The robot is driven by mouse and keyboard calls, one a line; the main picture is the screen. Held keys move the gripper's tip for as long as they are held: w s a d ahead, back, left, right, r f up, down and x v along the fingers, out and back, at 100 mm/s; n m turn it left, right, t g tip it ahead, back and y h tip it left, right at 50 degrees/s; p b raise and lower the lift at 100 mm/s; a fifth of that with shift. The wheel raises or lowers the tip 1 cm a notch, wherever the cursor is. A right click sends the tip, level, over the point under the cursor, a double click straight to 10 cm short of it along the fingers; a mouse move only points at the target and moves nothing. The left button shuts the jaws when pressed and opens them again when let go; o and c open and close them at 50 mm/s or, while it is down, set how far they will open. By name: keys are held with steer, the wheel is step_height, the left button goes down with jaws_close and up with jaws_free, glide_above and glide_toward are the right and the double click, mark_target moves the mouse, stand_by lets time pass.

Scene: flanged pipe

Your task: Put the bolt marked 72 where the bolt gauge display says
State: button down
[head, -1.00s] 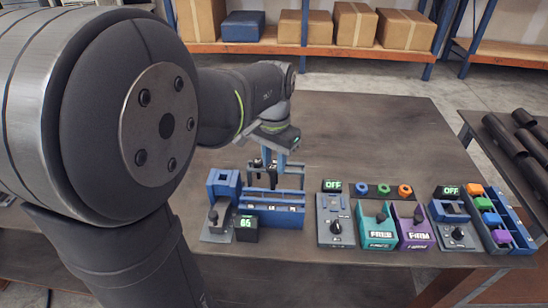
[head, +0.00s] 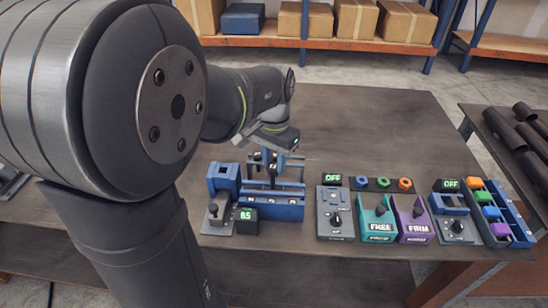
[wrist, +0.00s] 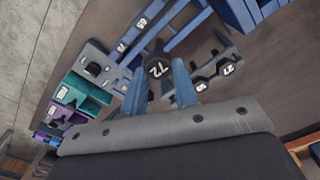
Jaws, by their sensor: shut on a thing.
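My gripper (wrist: 160,88) is shut on a dark bolt whose head is marked 72 (wrist: 158,68); the white number faces the wrist camera. In the head view my gripper (head: 275,158) is above the blue bolt rack (head: 275,212), with the dark bolt (head: 272,176) hanging below it. Whether the tip is clear of the rack is hard to tell. A small black display (head: 245,214) with green digits, seemingly 85, stands at the left, beside a grey device with a dark knob (head: 216,212). Other numbered bolts show in the wrist view, including one marked 21 (wrist: 228,69).
A blue block with a square opening (head: 223,177) stands left of the rack. Right of it are a grey OFF panel (head: 335,218), a teal FREE box (head: 378,222), a purple FIRM box (head: 412,222) and coloured blocks in a tray (head: 495,215). The table behind is clear.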

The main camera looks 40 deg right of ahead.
mark_target(274, 177)
steer(key=shift+f, duration=1.6)
steer(key=shift+f, duration=1.4)
steer(key=c, duration=0.7)
jaws_free()
steer(key=shift+o, duration=0.2)
steer(key=shift+r, duration=3.5)
